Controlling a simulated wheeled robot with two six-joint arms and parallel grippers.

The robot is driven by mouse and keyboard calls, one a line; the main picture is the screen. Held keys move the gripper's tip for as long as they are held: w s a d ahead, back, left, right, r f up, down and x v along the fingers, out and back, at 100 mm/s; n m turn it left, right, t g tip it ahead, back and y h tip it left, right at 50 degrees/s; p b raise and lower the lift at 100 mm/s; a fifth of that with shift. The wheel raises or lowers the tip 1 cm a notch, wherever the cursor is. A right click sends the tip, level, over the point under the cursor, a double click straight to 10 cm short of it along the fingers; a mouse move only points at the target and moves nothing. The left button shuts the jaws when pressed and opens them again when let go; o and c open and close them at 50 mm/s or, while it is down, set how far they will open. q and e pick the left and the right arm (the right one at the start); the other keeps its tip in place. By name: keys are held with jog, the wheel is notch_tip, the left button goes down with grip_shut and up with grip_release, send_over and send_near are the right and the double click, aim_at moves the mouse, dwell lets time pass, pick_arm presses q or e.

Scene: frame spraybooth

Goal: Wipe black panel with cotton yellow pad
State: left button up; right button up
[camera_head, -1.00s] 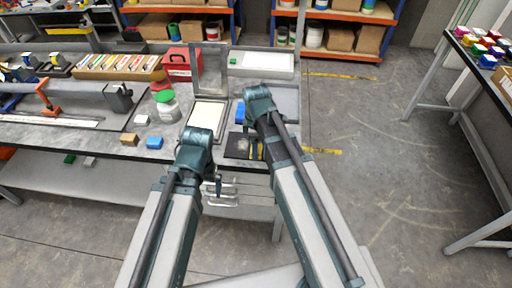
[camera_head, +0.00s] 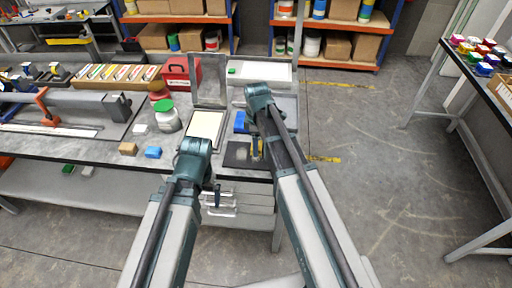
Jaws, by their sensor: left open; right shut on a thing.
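The black panel (camera_head: 232,160) lies flat on the front right of the workbench, with a pale greyish patch on its surface. My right gripper (camera_head: 257,155) points down over the panel's right part, shut on the yellow pad (camera_head: 256,148). Only slivers of yellow show, and my own arm hides part of the pad. I cannot tell whether the pad touches the panel. My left gripper (camera_head: 216,192) is open and empty. It hangs by the bench's front edge, before the drawers, and is small and partly hidden by my arm.
Left of the panel are a cream-filled tray (camera_head: 205,128), a green-lidded jar (camera_head: 166,117), a blue block (camera_head: 153,152) and a tan block (camera_head: 128,149). A blue object (camera_head: 240,122) sits behind the panel. A red box (camera_head: 180,72) stands farther back. Open floor lies right of the bench.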

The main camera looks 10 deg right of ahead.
aim_at(250, 163)
jog(key=shift+w+d, duration=0.25)
jog(key=shift+w, duration=0.45)
jog(key=shift+a+f, duration=0.1)
jog(key=shift+a, duration=0.05)
jog(key=shift+w+a, duration=0.15)
jog(key=shift+a, duration=0.45)
jog(key=shift+s+a, duration=0.35)
jog(key=shift+s, duration=0.55)
jog(key=shift+s+a, duration=0.3)
jog(key=shift+s, duration=0.6)
jog(key=shift+s+a, duration=0.3)
jog(key=shift+s, duration=0.65)
jog(key=shift+s+a, duration=0.3)
jog(key=shift+s, duration=0.6)
jog(key=shift+w, duration=0.1)
